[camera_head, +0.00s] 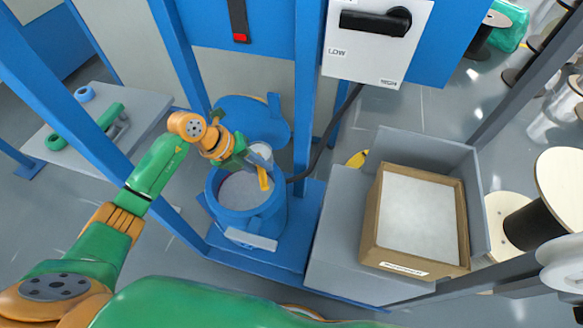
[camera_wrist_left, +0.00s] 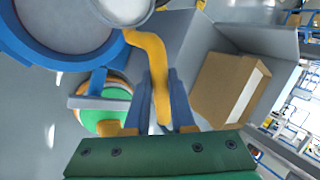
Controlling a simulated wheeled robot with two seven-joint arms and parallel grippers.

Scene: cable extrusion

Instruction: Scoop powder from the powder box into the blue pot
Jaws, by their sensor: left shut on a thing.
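The blue pot (camera_head: 221,218) stands open at the centre in the head view, with pale grey material inside. Its rim also shows at upper left in the wrist view (camera_wrist_left: 112,52). My left gripper (camera_head: 257,170) is over the pot's far right rim, shut on the yellow handle of a scoop (camera_head: 264,181). In the wrist view the bent handle (camera_wrist_left: 157,75) runs between the fingers to a whitish cup (camera_wrist_left: 124,10) by the pot's rim. The cup's contents and tilt are unclear. The powder box (camera_head: 373,222), brown with pale powder, is to the right. My right gripper is out of view.
The box sits on a grey stand (camera_head: 330,240) with raised back and side walls. Blue frame posts (camera_head: 307,90) rise close behind and beside the pot. A blue lid-like disc (camera_head: 262,118) is behind it. A small yellow thing (camera_head: 357,158) lies behind the box.

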